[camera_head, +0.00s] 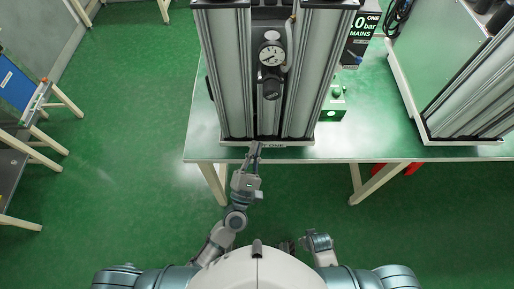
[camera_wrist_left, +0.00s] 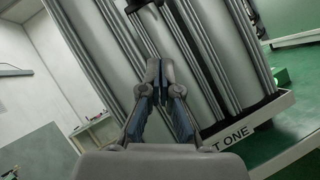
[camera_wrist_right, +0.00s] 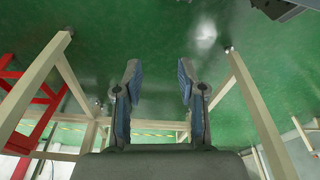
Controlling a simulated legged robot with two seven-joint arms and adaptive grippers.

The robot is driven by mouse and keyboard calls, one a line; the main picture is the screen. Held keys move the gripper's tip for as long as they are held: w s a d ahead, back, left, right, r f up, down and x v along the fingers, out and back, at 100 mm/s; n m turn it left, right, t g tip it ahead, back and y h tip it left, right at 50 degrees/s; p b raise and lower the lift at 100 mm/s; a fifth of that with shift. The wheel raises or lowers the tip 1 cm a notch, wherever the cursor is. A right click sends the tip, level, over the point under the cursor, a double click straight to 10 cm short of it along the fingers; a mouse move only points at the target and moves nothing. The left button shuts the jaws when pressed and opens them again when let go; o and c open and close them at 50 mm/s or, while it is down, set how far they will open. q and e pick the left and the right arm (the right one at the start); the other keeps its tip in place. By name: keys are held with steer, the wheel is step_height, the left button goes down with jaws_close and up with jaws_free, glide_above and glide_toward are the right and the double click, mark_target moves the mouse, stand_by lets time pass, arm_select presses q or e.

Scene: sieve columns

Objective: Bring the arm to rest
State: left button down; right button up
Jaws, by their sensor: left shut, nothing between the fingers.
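My left gripper (camera_head: 255,148) reaches forward in the head view to the front edge of the table, at the base plate of the middle column unit (camera_head: 233,70). In the left wrist view my left gripper (camera_wrist_left: 159,68) has its fingertips together with nothing between them, in front of the grey columns (camera_wrist_left: 195,60). Whether it touches the unit I cannot tell. My right gripper (camera_wrist_right: 158,78) is open and empty in the right wrist view, facing table legs and the green floor. In the head view the right arm is folded close to my body.
The green table (camera_head: 375,135) carries the middle unit with its pressure gauge (camera_head: 271,55), a small green box (camera_head: 332,105) and another column unit (camera_head: 470,100) at the right. A trestle bench (camera_head: 40,150) stands at far left. Floor between bench and table is clear.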

arm_select(q)
step_height(320, 180, down, 30)
steer(key=s+a+r+m+g+p, duration=0.1)
steer(key=s+a+m+g+p, duration=0.15)
steer(key=m+g, duration=1.2)
steer(key=s+a+f+m+g+y, duration=0.3)
steer(key=s+a+f+m, duration=0.3)
steer(key=s+a+f, duration=0.3)
steer(key=s+a+f+m+g+y+p, duration=0.1)
steer(key=s+a+f+m+g+y, duration=0.2)
steer(key=s+a+f+m, duration=0.3)
steer(key=s+a+f+y, duration=0.1)
steer(key=s+a+f, duration=0.3)
steer(key=f, duration=0.5)
steer(key=shift+s+m, duration=0.35)
steer(key=shift+s, duration=0.65)
arm_select(e)
steer(key=s+f, duration=0.4)
steer(key=f, duration=0.5)
steer(key=shift+d, duration=0.2)
arm_select(q)
steer(key=shift+a, duration=0.1)
arm_select(e)
steer(key=shift+s, duration=0.1)
arm_select(q)
steer(key=shift+d, duration=0.2)
arm_select(e)
steer(key=shift+d, duration=0.2)
